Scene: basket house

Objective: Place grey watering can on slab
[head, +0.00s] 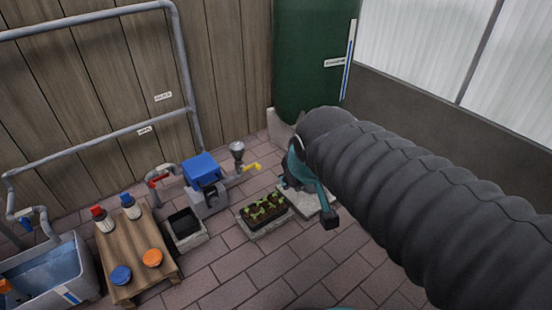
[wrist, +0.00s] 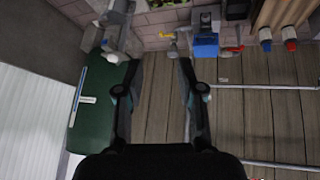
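My gripper (wrist: 159,64) is open, with its two dark, teal-marked fingers wide apart and nothing between them in the wrist view. In the head view its teal and black parts (head: 312,182) show at the end of my black arm, above a pale grey slab (head: 307,208) that they partly cover. A pale grey piece (head: 280,130), seemingly part of the grey watering can, stands beside the green tank, behind my arm. A grey shape (wrist: 116,40) shows there in the wrist view, left of my fingers. Its outline is partly hidden, and I cannot tell whether it touches the slab.
A planter (head: 264,217) with seedlings sits left of the slab. A blue-topped pump (head: 203,170), a funnel (head: 237,152) and a wooden table (head: 135,250) with bottles stand farther left. The green tank (head: 310,60) stands behind. Brick floor in front is clear.

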